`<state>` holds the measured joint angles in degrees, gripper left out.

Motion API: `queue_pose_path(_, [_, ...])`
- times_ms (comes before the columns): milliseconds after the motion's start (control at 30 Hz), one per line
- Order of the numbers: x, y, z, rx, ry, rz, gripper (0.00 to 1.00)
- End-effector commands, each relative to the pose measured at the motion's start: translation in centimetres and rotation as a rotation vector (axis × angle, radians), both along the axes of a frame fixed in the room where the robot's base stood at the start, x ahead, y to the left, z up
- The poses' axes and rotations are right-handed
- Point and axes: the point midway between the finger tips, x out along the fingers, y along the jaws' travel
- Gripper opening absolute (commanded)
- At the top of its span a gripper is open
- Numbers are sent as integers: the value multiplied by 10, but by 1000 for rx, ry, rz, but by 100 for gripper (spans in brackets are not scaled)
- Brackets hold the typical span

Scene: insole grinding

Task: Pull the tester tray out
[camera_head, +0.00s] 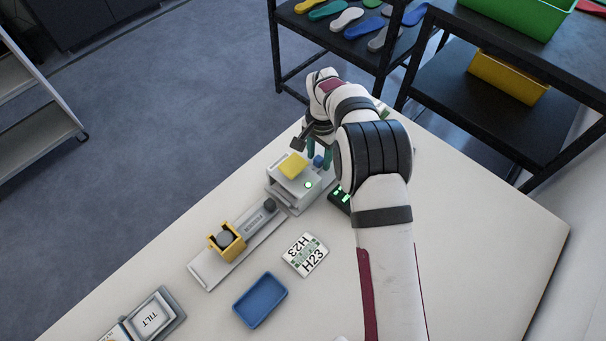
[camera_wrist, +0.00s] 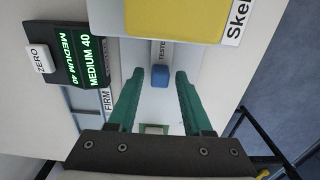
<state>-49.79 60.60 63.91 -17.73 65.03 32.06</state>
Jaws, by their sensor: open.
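The tester is a white box (camera_head: 290,190) with a yellow pad (camera_head: 293,167) on top, near the middle of the table in the head view. A small blue knob (camera_wrist: 160,76) sticks out from its side, beside a label reading "TESTE", partly cut off. The knob also shows in the head view (camera_head: 318,161). My gripper (camera_head: 320,156) is at that side of the tester, its green fingers open. In the wrist view the fingertips lie on either side of the knob, with visible gaps. The tray itself is hard to make out.
A dark display (camera_wrist: 80,58) reading "MEDIUM 40" stands beside the tester. A grey rail with a yellow holder (camera_head: 226,240), a blue tray (camera_head: 260,299), an H23 card (camera_head: 305,255) and a TILT device (camera_head: 153,316) lie on the table. The right side of the table is clear.

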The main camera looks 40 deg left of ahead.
Motion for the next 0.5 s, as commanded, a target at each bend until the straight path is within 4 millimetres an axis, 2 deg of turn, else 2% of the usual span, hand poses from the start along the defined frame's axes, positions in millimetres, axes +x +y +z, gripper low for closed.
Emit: queue_pose_path(500, [0, 0, 55, 1, 0, -1, 50])
